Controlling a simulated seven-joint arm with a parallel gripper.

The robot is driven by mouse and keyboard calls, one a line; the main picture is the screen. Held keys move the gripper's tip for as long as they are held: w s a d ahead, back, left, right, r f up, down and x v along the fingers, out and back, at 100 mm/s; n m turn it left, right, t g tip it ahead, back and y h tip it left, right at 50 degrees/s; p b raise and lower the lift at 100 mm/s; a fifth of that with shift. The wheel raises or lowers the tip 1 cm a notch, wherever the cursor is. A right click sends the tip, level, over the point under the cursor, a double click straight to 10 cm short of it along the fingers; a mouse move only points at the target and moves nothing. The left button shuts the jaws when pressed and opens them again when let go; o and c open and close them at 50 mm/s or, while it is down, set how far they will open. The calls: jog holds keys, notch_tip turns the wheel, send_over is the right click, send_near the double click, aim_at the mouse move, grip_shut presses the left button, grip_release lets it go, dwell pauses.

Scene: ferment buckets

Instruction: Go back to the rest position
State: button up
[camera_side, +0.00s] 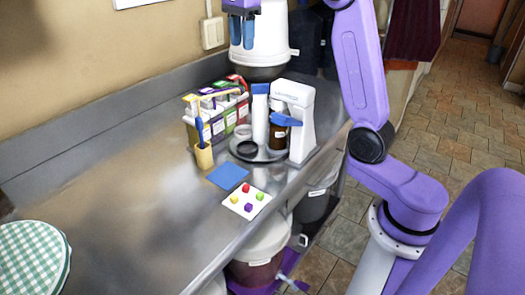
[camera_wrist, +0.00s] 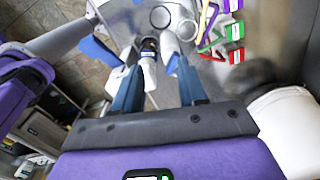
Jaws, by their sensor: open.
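My gripper (camera_side: 243,42) is at the top of the side view, high above the back of the steel counter (camera_side: 120,235), in front of a large white container (camera_side: 272,42). Its two blue fingers point down, and nothing shows between them. In the wrist view, my gripper (camera_wrist: 160,75) has its blue fingers spread apart, with counter items visible beyond them. No contact between the fingers and any object shows.
A rack of colour-edged packets (camera_side: 216,112), a white dispenser (camera_side: 300,118), a brown bottle (camera_side: 278,133) and a yellow cup (camera_side: 204,156) stand on the counter. The left counter is mostly clear.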

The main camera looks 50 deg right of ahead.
jog(key=s+a+f+n, duration=0.8)
jog(key=s+a+n, duration=0.55)
jog(key=n, duration=0.25)
jog(key=s+f+n, duration=0.5)
jog(key=s+n, duration=0.3)
jog(key=s, duration=0.2)
jog(key=s+f+n, duration=0.5)
jog(key=s+n, duration=0.4)
jog(key=s, duration=0.1)
jog(key=shift+d+f, duration=0.4)
